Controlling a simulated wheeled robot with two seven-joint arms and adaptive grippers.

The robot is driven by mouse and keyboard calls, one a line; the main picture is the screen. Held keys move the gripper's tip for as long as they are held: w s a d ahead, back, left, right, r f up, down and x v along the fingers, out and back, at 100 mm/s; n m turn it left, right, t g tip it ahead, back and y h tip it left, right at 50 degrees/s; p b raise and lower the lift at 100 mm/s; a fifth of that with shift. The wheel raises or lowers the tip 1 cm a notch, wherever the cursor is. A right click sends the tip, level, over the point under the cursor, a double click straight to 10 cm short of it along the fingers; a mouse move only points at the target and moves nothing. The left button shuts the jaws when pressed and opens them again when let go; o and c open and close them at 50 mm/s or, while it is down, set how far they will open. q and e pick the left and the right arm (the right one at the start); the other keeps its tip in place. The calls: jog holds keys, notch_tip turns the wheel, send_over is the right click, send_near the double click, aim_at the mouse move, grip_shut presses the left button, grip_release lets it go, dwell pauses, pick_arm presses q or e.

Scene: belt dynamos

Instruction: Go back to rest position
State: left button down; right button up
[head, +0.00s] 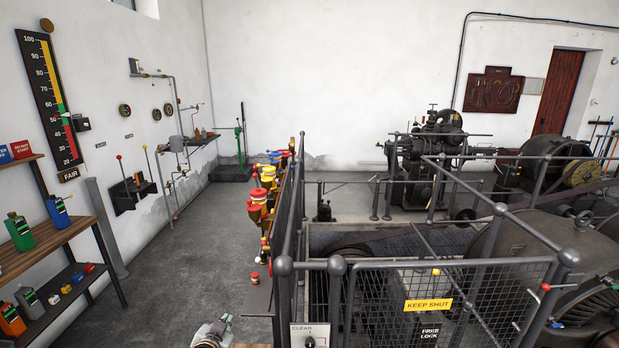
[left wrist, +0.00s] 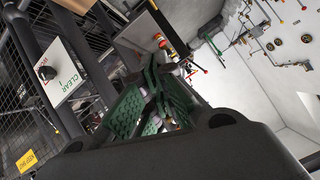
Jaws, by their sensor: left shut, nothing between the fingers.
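My left gripper (head: 222,325) shows at the bottom edge of the head view, low and in front of the railing's near corner. In the left wrist view its green-padded fingers (left wrist: 155,105) are closed together with nothing between them. It appears apart from the panel marked CLEAR (head: 309,335), which stands just to its right. The same panel shows at the left of the left wrist view (left wrist: 62,75). Most of my left arm is out of the head view. My right gripper is in neither view.
A mesh-railed enclosure (head: 430,290) with a KEEP SHUT sign (head: 428,304) holds machinery on the right. A wooden shelf unit (head: 50,245) stands at the left. The grey floor (head: 180,270) between is clear.

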pick_arm(q)
jog(key=s+d+f+n+g+h, duration=0.1)
jog(key=s+f+g, duration=0.3)
jog(key=s, duration=0.8)
jog(key=s+f+n+g, duration=0.1)
jog(key=s+f+g, duration=0.25)
jog(key=s, duration=0.95)
notch_tip(320, 180, down, 33)
jog(key=s+g, duration=0.2)
jog(key=s+a+f, duration=0.2)
jog(key=s+f, duration=0.7)
jog(key=s, duration=0.2)
jog(key=s+a+f+g, duration=0.1)
jog(key=s+a+f, duration=0.1)
jog(key=s+f, duration=0.8)
jog(key=shift+s+f+m, duration=0.25)
jog(key=shift+s+m, duration=0.15)
jog(key=shift+s, duration=0.35)
